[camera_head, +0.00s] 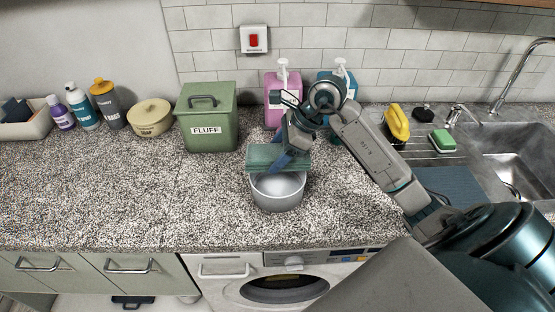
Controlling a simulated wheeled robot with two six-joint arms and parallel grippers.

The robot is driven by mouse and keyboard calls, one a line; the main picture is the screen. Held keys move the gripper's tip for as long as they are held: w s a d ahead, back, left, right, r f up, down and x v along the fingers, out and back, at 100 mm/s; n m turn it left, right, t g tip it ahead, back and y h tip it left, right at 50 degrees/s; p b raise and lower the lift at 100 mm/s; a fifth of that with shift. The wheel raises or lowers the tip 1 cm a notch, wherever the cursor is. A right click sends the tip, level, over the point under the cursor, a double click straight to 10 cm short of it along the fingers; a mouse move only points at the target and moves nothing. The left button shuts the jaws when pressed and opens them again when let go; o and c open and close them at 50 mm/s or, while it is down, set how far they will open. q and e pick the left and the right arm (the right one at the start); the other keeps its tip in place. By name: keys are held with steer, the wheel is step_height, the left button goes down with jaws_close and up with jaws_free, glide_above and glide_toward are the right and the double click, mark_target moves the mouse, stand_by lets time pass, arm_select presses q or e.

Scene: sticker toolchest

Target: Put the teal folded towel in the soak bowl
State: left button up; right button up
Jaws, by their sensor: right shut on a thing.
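The teal folded towel (262,157) is flat and level over the soak bowl (278,193), a round light grey bowl on the speckled counter. My right gripper (284,161) is shut on the towel from above. The towel covers the far part of the bowl's opening and spans past its sides. I cannot tell whether it touches the rim. The near inside of the bowl shows below the towel. My left gripper is out of the picture.
A green FLUFF bin (208,120) stands left of the bowl, with pink (283,95) and blue (338,80) pump bottles behind. A tan pot (151,117) and several bottles stand further left. The sink (515,160) is at right. The front left counter is clear.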

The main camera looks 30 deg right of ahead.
step_height(320, 180, down, 3)
steer(key=shift+s+r+b, duration=0.1)
steer(key=shift+r+b, duration=0.05)
steer(key=shift+b, duration=0.2)
steer(key=shift+f, duration=0.25)
steer(key=shift+f+b, duration=0.65)
steer(key=shift+b, duration=0.3)
steer(key=o, duration=1.1)
steer(key=shift+r, duration=0.1)
